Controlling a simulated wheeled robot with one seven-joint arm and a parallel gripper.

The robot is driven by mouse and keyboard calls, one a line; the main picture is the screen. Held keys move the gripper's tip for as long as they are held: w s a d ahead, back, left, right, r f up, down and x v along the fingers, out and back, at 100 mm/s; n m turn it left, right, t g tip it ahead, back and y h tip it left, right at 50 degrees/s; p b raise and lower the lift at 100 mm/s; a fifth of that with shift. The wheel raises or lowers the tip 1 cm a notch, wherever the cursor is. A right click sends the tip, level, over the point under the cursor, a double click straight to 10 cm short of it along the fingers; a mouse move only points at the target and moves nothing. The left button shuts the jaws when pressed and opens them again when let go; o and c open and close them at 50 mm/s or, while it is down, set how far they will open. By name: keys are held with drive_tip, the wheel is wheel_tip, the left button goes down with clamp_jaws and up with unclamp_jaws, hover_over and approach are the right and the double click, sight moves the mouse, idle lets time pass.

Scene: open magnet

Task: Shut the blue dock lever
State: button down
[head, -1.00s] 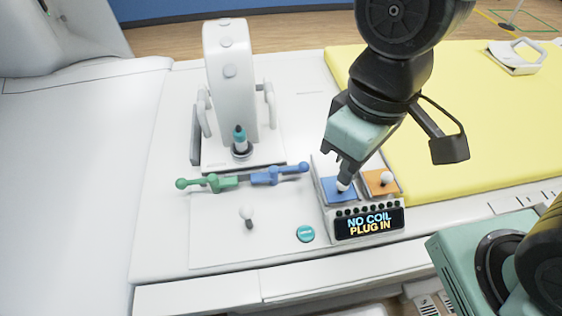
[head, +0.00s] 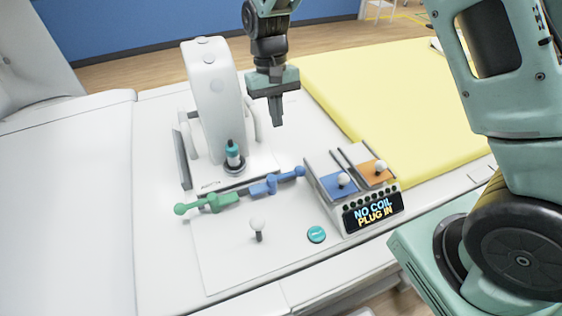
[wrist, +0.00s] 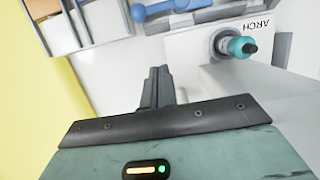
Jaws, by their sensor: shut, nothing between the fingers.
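The blue dock lever (head: 268,186) lies on the white deck in front of the white arch, with its round knob pointing right and slightly back. Its knob and body show at the top of the wrist view (wrist: 165,8). A green lever (head: 208,204) sits end to end with it on the left. My gripper (head: 276,122) points down with its fingers together and empty. It hangs above and behind the blue lever, apart from it. The fingers also show in the wrist view (wrist: 157,72).
The white arch (head: 214,90) with a teal-topped plug (head: 233,155) stands left of my gripper. A box with blue (head: 338,183) and orange (head: 372,172) panels and a display reading "NO COIL PLUG IN" (head: 372,212) is at right. A white knob (head: 257,226) and teal button (head: 317,234) are in front.

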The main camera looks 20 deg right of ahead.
idle(0.3)
drive_tip(key=p+x, duration=0.2)
drive_tip(key=x, duration=0.7)
drive_tip(key=shift+s+f, duration=0.15)
drive_tip(key=shift+s, duration=0.05)
drive_tip(key=shift+s+p, duration=1.15)
drive_tip(key=shift+s, duration=0.8)
